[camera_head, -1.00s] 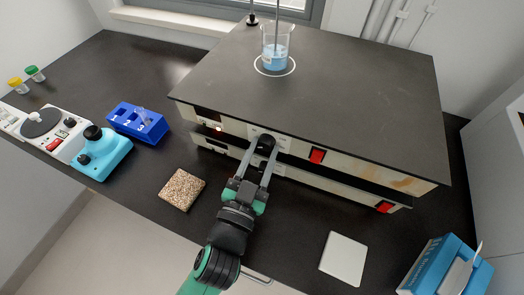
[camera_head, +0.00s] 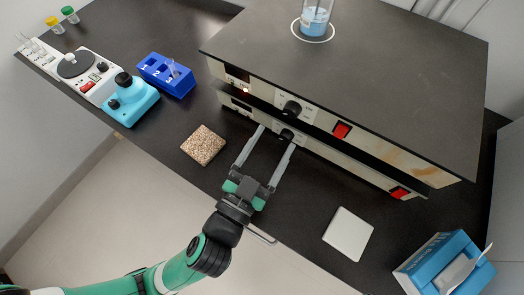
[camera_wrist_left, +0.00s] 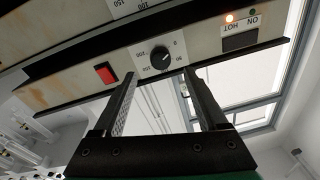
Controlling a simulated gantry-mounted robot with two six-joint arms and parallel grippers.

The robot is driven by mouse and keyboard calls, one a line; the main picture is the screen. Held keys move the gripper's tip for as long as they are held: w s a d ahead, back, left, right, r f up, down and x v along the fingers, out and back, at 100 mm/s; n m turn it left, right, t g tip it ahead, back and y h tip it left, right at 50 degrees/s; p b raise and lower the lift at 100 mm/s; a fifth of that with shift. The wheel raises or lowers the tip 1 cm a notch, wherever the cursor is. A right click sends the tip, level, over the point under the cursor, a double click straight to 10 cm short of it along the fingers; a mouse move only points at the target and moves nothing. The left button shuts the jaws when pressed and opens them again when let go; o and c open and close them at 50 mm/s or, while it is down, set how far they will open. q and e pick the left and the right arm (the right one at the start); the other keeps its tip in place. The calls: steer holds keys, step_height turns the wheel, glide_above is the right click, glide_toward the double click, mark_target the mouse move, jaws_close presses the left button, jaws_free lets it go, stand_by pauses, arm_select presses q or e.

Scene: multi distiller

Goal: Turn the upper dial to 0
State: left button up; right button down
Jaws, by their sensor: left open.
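The upper hot plate (camera_head: 360,120) is stacked over the lower hot plate (camera_head: 370,178). Its black upper dial (camera_head: 291,109) is on the front panel; in the wrist view, which is upside down, this dial (camera_wrist_left: 160,58) has a white mark pointing up-right, roughly toward the 0 label. The lower dial (camera_head: 286,135) sits below it. My left gripper (camera_head: 276,138) is open and empty. Its fingers are apart from the upper dial, in front of the panels. They appear on both sides of the lower dial in the head view. My right gripper is not in view.
A beaker of blue liquid (camera_head: 315,22) stands on the upper plate. A red switch (camera_head: 341,130) is right of the upper dial. A speckled tile (camera_head: 203,145), a white pad (camera_head: 348,233) and a blue tissue box (camera_head: 440,265) lie on the black bench around the gripper.

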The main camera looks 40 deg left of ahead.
arm_select(q)
steer(key=s, duration=0.4)
steer(key=shift+s+d+f, duration=0.2)
steer(key=shift+s+d, duration=0.05)
steer(key=shift+s, duration=0.15)
